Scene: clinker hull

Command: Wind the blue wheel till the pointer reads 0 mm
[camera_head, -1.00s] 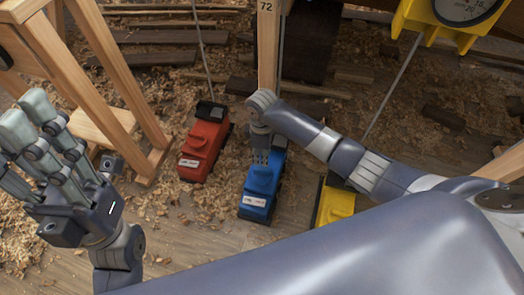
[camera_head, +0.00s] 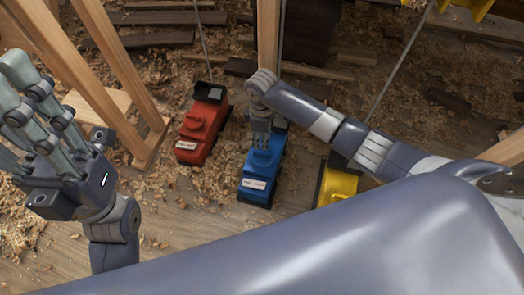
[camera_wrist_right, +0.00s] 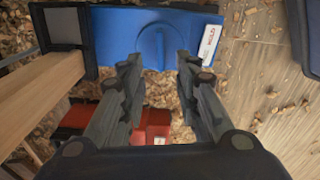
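A blue unit (camera_head: 259,180) with a white label stands on the floor at the middle of the head view. Its rounded blue top part, which looks like the blue wheel (camera_wrist_right: 158,46), shows in the right wrist view. My right gripper (camera_head: 261,137) points down over the far end of the blue unit. In the right wrist view its fingers (camera_wrist_right: 162,75) are apart with the blue part between and beyond them; contact cannot be told. My left gripper (camera_head: 18,95) is raised at the left, fingers spread and empty. The gauge's pointer is out of view.
A red unit (camera_head: 203,126) stands left of the blue one and a yellow unit (camera_head: 338,187) stands right, partly behind my right arm. Wooden trestle legs (camera_head: 118,80) rise at the left. A wooden post (camera_head: 267,35) stands behind the blue unit. Shavings cover the floor.

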